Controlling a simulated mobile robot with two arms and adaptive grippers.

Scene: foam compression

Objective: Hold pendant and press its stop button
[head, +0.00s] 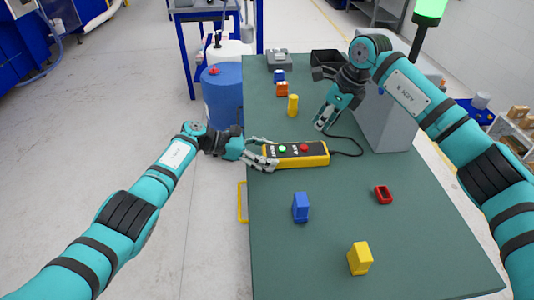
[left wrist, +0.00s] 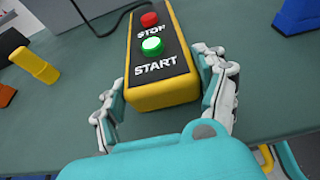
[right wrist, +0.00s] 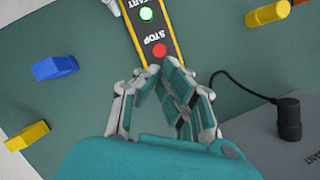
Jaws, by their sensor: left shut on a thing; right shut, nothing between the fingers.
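The pendant (head: 318,159) is a yellow and black box with a green START button (head: 282,149) and a red STOP button (head: 304,147). It lies on or just above the green table, its cable running off to the right. My left gripper (head: 268,158) is shut on its START end, one finger on each side, as the left wrist view (left wrist: 168,92) shows. My right gripper (head: 322,124) is shut and empty, above and behind the STOP end. In the right wrist view its fingertips (right wrist: 152,72) point toward the red button (right wrist: 159,50); I cannot tell the gap.
A grey box (head: 385,125) stands right of the pendant. A yellow cylinder (head: 293,105), orange block (head: 282,89) and black bin (head: 326,58) lie behind. A blue block (head: 300,207), red frame (head: 383,194) and yellow block (head: 360,258) stand in front, with bare table (head: 320,240) between.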

